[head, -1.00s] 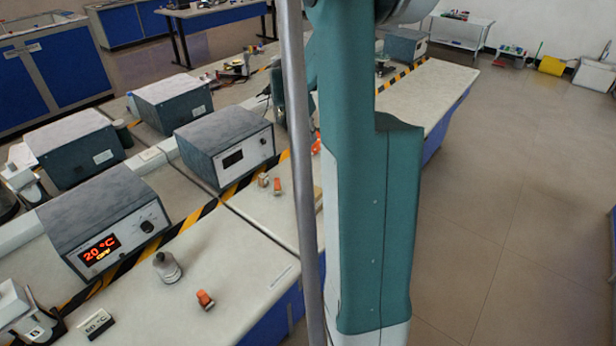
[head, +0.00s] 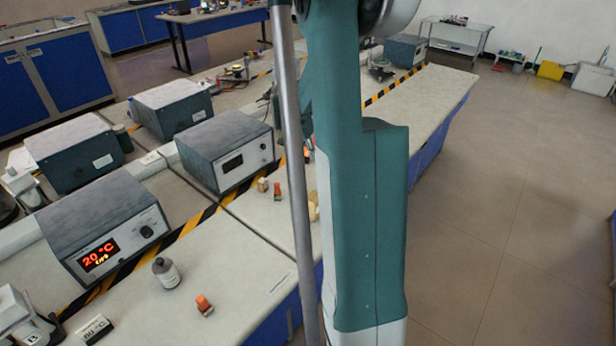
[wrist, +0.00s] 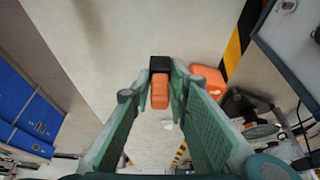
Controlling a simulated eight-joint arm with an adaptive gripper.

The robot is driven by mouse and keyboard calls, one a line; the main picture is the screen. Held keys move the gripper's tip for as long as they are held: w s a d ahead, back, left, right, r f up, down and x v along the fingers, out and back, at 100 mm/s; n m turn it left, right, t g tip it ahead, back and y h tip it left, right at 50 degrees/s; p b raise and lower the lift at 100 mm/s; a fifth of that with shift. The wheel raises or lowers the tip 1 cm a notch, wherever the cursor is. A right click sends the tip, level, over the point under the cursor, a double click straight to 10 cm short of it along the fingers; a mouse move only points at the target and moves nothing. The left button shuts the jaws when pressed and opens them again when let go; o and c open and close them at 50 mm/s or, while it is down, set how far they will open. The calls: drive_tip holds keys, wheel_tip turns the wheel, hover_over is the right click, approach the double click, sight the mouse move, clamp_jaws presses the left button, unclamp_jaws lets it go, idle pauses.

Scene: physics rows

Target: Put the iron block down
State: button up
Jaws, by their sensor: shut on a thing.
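My gripper (wrist: 160,85) shows in the wrist view, with its two green fingers closed on a small block, orange along its near part and black at its far end; I take it as the iron block (wrist: 159,64). The fingers press on its sides. The pale bench top (wrist: 125,30) lies beyond the block; I cannot tell whether the block touches it. In the head view my own arm hides the gripper and the held block.
An orange object (wrist: 208,76) lies right of the fingers in the wrist view, near a black-yellow strip (wrist: 243,35). In the head view, small orange-marked blocks (head: 277,190) and (head: 204,305), a grey bottle (head: 165,272) and heater boxes (head: 225,150) stand on the bench. Its front is partly clear.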

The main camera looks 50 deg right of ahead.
drive_tip(key=shift+f+b, duration=0.6)
drive_tip(key=shift+f, duration=2.1)
drive_tip(key=shift+f+b, duration=0.5)
drive_tip(key=shift+f, duration=1.4)
drive_tip(key=shift+f, duration=0.1)
drive_tip(key=o, duration=1)
drive_tip(key=p+v, duration=0.2)
drive_tip(key=v, duration=1)
drive_tip(key=shift+p, duration=0.35)
